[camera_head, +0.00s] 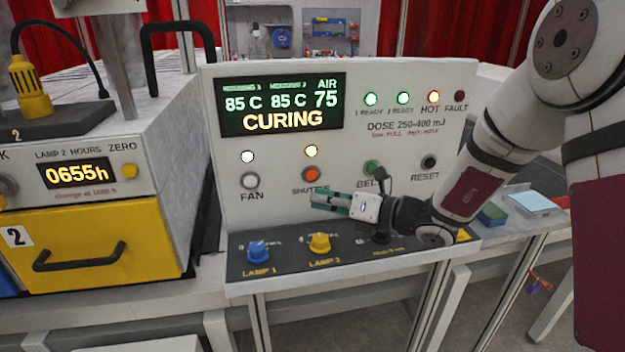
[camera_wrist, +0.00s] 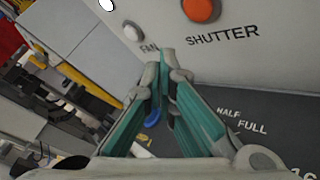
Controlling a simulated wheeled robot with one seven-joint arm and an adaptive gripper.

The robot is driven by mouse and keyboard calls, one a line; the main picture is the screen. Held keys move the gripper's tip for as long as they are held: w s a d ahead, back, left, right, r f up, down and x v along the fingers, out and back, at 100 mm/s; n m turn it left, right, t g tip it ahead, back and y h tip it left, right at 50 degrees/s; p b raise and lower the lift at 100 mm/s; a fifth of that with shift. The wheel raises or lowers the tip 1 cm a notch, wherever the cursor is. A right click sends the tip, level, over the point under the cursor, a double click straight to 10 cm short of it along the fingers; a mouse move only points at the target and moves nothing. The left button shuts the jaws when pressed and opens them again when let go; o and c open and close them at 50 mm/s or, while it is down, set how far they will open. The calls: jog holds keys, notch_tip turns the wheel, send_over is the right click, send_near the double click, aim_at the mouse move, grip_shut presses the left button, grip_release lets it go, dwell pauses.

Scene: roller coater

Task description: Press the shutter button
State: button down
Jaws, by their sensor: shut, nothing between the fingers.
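In the wrist view the shutter button (camera_wrist: 200,9) shows at the top edge, above the word SHUTTER. My gripper (camera_head: 316,199) is shut and empty, its green-padded fingers pointing left in front of the panel, just below the button. In the wrist view the closed fingertips (camera_wrist: 165,63) lie below and left of the button. The fingers look apart from the button; contact with the panel cannot be told.
The fan button (camera_head: 250,180) is left of the shutter button; the green button (camera_head: 372,168) and reset button (camera_head: 429,162) are right. Blue (camera_head: 258,252) and yellow (camera_head: 319,243) lamp knobs stand on the ledge below. The display (camera_head: 283,104) reads CURING. A yellow drawer (camera_head: 150,222) is left.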

jog(key=shift+w+a+b, duration=0.2)
jog(key=shift+w+b, duration=0.05)
jog(key=shift+w, duration=0.45)
jog(key=shift+w+a+b, duration=0.2)
jog(key=shift+w+b, duration=0.1)
jog(key=shift+w, duration=0.4)
jog(key=shift+w+a+b, duration=0.2)
jog(key=shift+w+b, duration=0.05)
jog(key=shift+w, duration=0.45)
jog(key=shift+w, duration=0.1)
jog(key=shift+w+a, duration=0.1)
jog(key=shift+w, duration=0.2)
jog(key=shift+w+a, duration=0.1)
jog(key=shift+w, duration=0.3)
dwell(0.5)
jog(key=shift+s+r, duration=0.1)
jog(key=shift+s+d+p, duration=0.2)
jog(key=shift+s+p, duration=0.15)
jog(key=shift+s, duration=0.4)
jog(key=shift+s+d+p, duration=0.25)
jog(key=shift+s+p, duration=0.25)
jog(key=shift+s, duration=0.3)
jog(key=shift+s+d+p, duration=0.2)
jog(key=shift+s+p, duration=0.3)
jog(key=shift+s, duration=0.3)
jog(key=shift+s+d+p, duration=0.25)
jog(key=shift+s+p, duration=0.25)
jog(key=shift+s, duration=0.3)
